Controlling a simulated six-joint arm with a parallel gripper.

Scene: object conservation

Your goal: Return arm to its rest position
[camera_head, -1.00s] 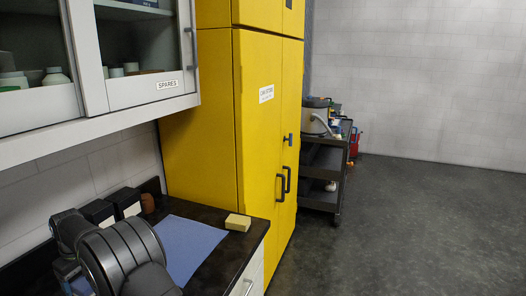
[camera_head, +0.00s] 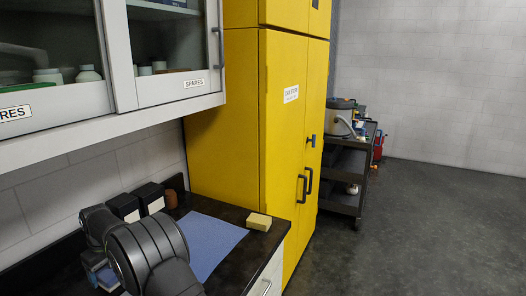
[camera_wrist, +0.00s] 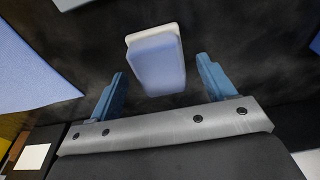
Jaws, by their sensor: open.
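My gripper (camera_wrist: 162,92) shows in the wrist view with its two blue fingers spread wide apart. A small block, pale blue with a whitish edge (camera_wrist: 156,62), lies on the dark counter beyond the fingers and appears between them from this angle. I see no finger touching it. In the head view my dark grey arm is folded over the counter at the lower left, and it hides most of the gripper. A blue object (camera_head: 104,277) shows partly beside the arm, too covered to name.
A blue cloth or mat (camera_head: 212,240) lies on the black counter, with a yellow sponge-like block (camera_head: 259,221) near its right corner. Dark boxes (camera_head: 124,207) stand at the wall. A tall yellow cabinet (camera_head: 240,120) borders the counter. Wall cupboards hang above. Floor at right is clear.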

